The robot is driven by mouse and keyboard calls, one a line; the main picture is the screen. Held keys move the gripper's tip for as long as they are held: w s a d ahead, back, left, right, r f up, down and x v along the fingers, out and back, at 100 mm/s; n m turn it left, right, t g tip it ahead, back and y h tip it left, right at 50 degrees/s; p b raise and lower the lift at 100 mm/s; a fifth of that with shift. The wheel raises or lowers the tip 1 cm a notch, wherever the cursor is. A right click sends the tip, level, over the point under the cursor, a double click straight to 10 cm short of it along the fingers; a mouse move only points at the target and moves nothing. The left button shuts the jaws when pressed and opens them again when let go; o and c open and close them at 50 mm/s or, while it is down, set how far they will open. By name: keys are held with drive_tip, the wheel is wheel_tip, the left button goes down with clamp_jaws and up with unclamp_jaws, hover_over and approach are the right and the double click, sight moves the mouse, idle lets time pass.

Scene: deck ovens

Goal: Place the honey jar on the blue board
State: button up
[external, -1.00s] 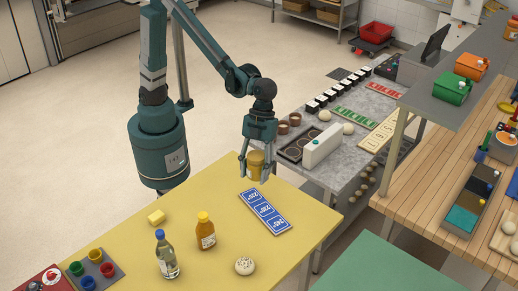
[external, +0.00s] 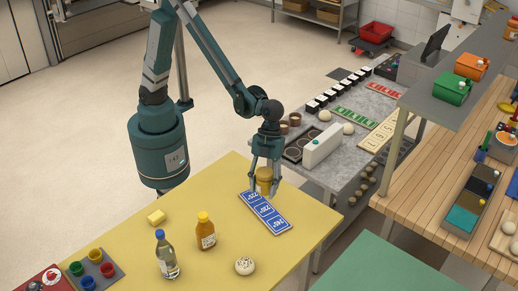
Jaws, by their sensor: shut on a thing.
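My gripper (external: 265,188) points down and is shut on the honey jar (external: 264,176), a small golden-amber jar held upright between the fingers. The blue board (external: 267,214) lies flat on the yellow table, a long strip with white-lined sections and white markings. The jar's bottom shows at the far part of the board, by its upper right edge. I cannot tell whether the jar touches the board or hangs slightly above it. The fingers hide part of the jar's sides.
A grey counter (external: 335,170) with a white box stands behind.

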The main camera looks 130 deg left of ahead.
drive_tip(key=shift+f, duration=0.3)
hover_over(261, 216)
drive_tip(key=a, duration=0.2)
drive_tip(key=shift+s+d+f+b, duration=0.1)
drive_tip(key=shift+s+f+b, duration=0.1)
drive_tip(key=shift+f, duration=1.35)
drive_tip(key=shift+s+d+f+b, duration=0.1)
drive_tip(key=shift+f+b, duration=0.1)
drive_tip(key=shift+f, duration=1.3)
drive_tip(key=shift+f, duration=1.9)
drive_tip(key=shift+f+b, duration=0.1)
drive_tip(key=shift+b, duration=0.25)
drive_tip(key=o, duration=1.1)
drive_tip(key=shift+o, duration=0.2)
